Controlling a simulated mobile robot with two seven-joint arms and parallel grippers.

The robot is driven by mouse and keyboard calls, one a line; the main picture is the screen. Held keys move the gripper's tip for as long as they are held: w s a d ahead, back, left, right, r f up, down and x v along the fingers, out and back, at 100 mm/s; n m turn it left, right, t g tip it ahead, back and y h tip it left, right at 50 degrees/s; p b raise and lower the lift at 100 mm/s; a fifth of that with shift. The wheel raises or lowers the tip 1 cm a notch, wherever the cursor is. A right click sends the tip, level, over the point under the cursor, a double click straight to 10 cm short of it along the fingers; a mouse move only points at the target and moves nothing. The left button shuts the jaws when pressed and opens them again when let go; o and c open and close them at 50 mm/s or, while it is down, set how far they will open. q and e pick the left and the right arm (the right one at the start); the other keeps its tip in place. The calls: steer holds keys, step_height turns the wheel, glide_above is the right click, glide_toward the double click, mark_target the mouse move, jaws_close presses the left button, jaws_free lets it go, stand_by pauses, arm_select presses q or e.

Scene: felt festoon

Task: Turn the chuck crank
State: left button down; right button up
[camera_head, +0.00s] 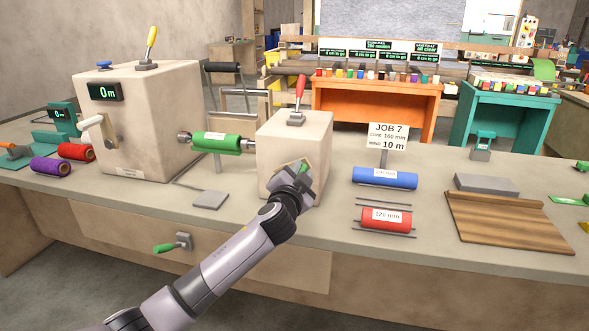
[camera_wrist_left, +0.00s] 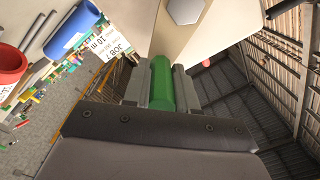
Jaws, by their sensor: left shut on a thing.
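My left gripper (camera_head: 298,178) is at the front of the smaller beige block (camera_head: 284,140), which has a red lever (camera_head: 300,88) on top. In the left wrist view the gripper (camera_wrist_left: 161,82) is shut on a green crank handle (camera_wrist_left: 161,88), which lies between its two grey fingers. A grey six-sided piece (camera_wrist_left: 185,11) shows on a beige face beyond. The rest of the crank is largely hidden by my gripper. A green roll (camera_head: 216,142) sits between this block and the larger beige block (camera_head: 152,125). My right gripper is not in view.
The larger block has a display reading 0 m (camera_head: 105,92) and a pale handle (camera_head: 91,122). Another green-handled crank (camera_head: 172,244) is on the bench front. A blue roll (camera_head: 385,178), a red roll (camera_head: 386,219) and the JOB 7 sign (camera_head: 388,136) stand right of my arm.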

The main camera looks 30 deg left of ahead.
arm_select(q)
steer(key=shift+d+f+m+b, duration=0.15)
steer(key=shift+f+m, duration=0.85)
steer(key=shift+m, duration=0.75)
steer(key=shift+d+f+m+b, duration=0.15)
steer(key=shift+f+m, duration=0.8)
steer(key=shift+m, duration=0.75)
steer(key=shift+d+f+m, duration=0.15)
steer(key=shift+f+m, duration=0.85)
steer(key=shift+m, duration=0.75)
steer(key=shift+f, duration=0.1)
steer(key=c, duration=0.9)
jaws_free()
steer(key=shift+s, duration=0.2)
steer(key=v, duration=0.6)
steer(key=shift+s, duration=0.35)
